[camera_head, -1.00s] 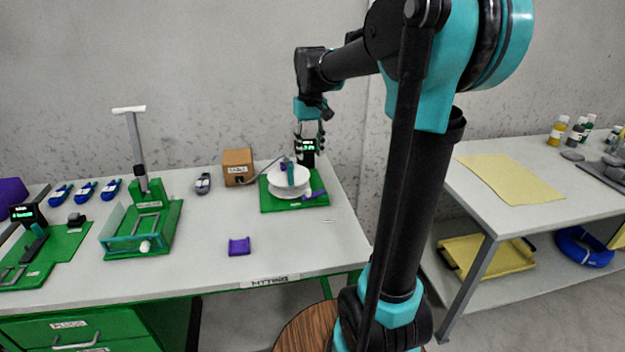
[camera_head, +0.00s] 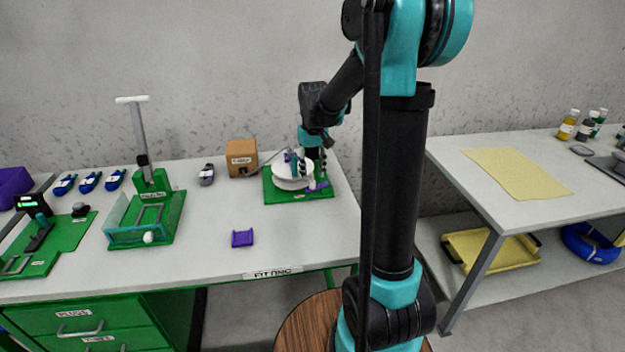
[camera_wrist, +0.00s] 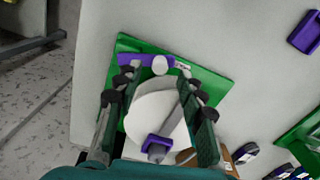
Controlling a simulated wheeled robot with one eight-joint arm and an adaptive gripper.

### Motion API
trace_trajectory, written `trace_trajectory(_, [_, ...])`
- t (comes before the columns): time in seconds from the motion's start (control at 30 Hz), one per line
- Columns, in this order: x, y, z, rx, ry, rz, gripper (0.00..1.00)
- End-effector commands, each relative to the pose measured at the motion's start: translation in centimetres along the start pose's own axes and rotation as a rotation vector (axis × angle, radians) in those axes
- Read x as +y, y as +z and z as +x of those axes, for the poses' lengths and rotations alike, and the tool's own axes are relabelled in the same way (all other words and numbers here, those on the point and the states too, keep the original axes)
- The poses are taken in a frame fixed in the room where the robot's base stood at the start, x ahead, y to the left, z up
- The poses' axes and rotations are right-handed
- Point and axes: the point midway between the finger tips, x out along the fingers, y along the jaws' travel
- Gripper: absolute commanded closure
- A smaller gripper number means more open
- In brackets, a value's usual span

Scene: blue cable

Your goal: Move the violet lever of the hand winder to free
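The hand winder is a white drum (camera_head: 285,178) on a green base (camera_head: 270,193) at the right end of the fitting table. Its violet lever (camera_head: 319,186) lies at the drum's right front. In the wrist view the violet lever (camera_wrist: 134,60) lies across the top, beyond my fingertips, beside a pale round knob (camera_wrist: 160,65). My gripper (camera_head: 312,170) is over the winder, pointing down. In the wrist view my gripper (camera_wrist: 160,82) is open, its fingers spread either side of the drum (camera_wrist: 157,110), with nothing held. I cannot tell whether a finger touches the winder.
A second violet piece (camera_wrist: 155,144) sits at the drum's near side. A brown box (camera_head: 242,157) stands left of the winder. A violet bracket (camera_head: 242,238) lies on the table front. A green fixture with an upright lever (camera_head: 150,185) stands further left. Table between is clear.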

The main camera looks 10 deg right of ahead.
Motion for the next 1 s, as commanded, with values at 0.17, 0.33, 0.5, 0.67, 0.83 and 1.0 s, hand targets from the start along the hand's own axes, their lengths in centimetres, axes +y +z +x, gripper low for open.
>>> trace_trajectory(0.17, [0.0,0.0,2.3,0.0,0.0,0.0,0.61])
trace_trajectory(0.33, [0.0,0.0,3.2,0.0,0.0,0.0,0.61])
trace_trajectory(0.5, [0.0,0.0,3.4,0.0,0.0,0.0,0.61])
trace_trajectory(0.67, [0.0,0.0,3.4,0.0,0.0,0.0,0.67])
trace_trajectory(0.83, [0.0,0.0,3.4,0.0,0.0,0.0,0.88])
trace_trajectory(1.0, [0.0,0.0,3.3,0.0,0.0,0.0,1.0])
